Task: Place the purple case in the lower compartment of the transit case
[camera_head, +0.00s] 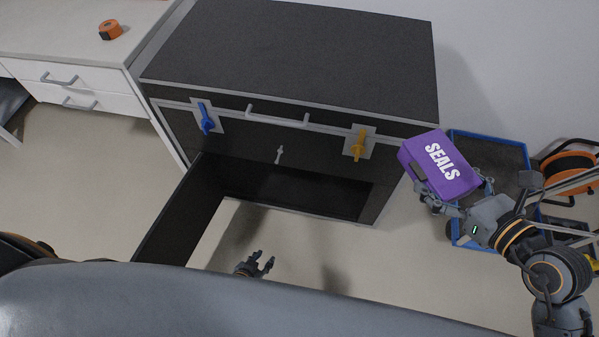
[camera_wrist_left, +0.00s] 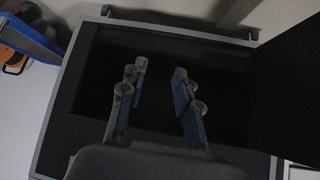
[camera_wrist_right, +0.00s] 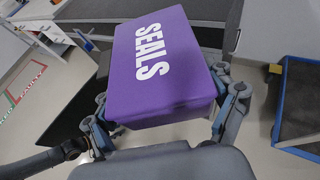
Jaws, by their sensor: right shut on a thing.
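The purple case (camera_head: 437,160), marked SEALS, is held in the air by my right gripper (camera_head: 456,190), to the right of the transit case. It fills the middle of the right wrist view (camera_wrist_right: 165,70), between the fingers. The black transit case (camera_head: 300,50) has grey edging, a blue latch (camera_head: 206,118) and a yellow latch (camera_head: 358,143). Its lower compartment (camera_head: 300,190) is open at the front, its door (camera_head: 180,212) swung out to the left. My left gripper (camera_head: 262,262) is open and empty before the compartment, whose dark interior shows in the left wrist view (camera_wrist_left: 158,50).
A blue-edged cart (camera_head: 490,140) stands right of the transit case, behind my right arm. An orange cable reel (camera_head: 568,172) is at the far right. A white drawer cabinet (camera_head: 65,80) with an orange tape roll (camera_head: 110,29) stands at the left. Floor before the compartment is clear.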

